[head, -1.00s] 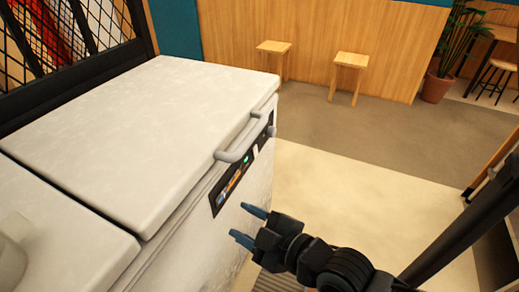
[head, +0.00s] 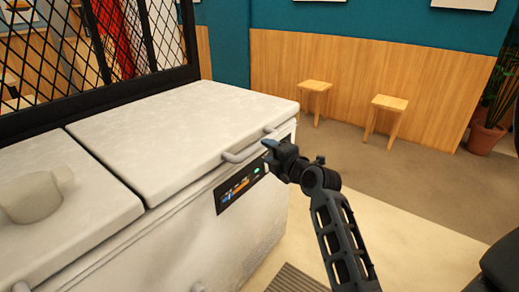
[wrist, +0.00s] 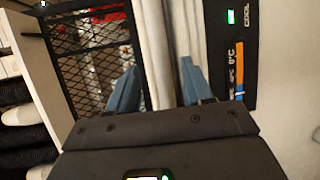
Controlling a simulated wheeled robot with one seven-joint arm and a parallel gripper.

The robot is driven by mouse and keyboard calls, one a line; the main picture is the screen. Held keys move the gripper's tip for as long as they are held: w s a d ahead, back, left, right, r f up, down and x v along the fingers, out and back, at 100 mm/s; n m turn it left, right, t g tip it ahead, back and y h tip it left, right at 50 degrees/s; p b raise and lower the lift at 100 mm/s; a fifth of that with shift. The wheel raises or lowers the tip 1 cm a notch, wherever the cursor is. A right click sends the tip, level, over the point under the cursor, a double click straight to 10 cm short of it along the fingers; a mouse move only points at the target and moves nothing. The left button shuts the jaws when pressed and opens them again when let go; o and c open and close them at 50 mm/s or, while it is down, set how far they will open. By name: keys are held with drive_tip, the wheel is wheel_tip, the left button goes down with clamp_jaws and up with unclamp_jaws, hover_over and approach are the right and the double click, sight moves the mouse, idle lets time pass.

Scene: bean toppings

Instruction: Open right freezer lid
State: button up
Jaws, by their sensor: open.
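The right freezer lid (head: 190,120) is a white, flat lid and lies shut on the white chest freezer (head: 250,215). Its light grey bar handle (head: 236,157) sits on the front edge. My gripper (head: 268,147) is at the right end of the handle in the head view and hides part of it. The white freezer edge (wrist: 182,25) runs behind the fingers there. I cannot tell whether the fingers touch the handle.
The left lid (head: 70,220) is also shut, with a grey-white cup-like object (head: 35,195) on it. A control panel (head: 238,188) is on the freezer front. A black mesh screen (head: 60,70) stands behind.

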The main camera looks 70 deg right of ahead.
sight(261, 147)
drive_tip(key=p+x, duration=0.1)
drive_tip(key=x, duration=0.5)
drive_tip(key=shift+w+d, duration=0.25)
drive_tip(key=shift+c, duration=0.2)
clamp_jaws()
